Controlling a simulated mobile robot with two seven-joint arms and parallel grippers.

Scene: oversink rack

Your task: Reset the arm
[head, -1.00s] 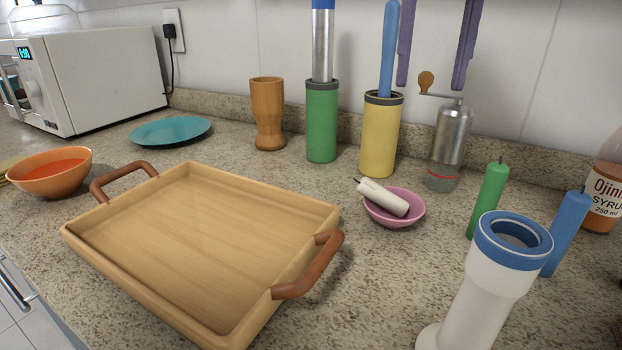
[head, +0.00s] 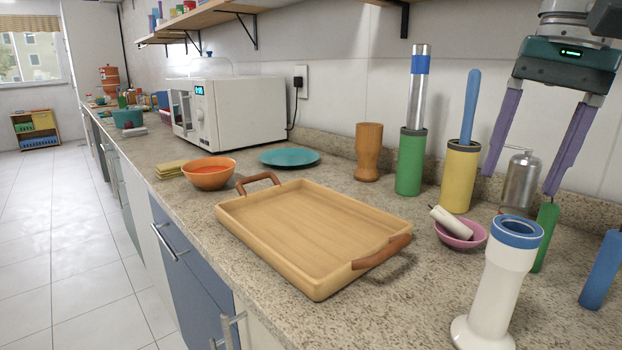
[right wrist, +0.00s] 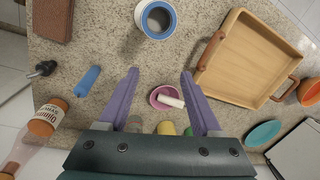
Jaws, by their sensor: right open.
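My right gripper (head: 517,168) is open and empty, its two purple fingers pointing down above the right part of the counter. In the right wrist view the open fingers (right wrist: 160,90) stand apart with a pink bowl (right wrist: 166,97) holding a white candle (right wrist: 171,101) seen below and between them. In the head view the grinder (head: 521,180) stands behind the fingers, and a green candle (head: 544,236) stands near the right finger's tip; I cannot tell whether they touch. My left gripper is not in view.
A wooden tray (head: 310,238) with brown handles fills the middle counter. A white holder with a blue rim (head: 496,285) stands in front. Green (head: 410,162) and yellow (head: 459,178) cylinders hold upright rods. A blue candle (head: 602,271) is at right. A shelf (head: 212,17) hangs above.

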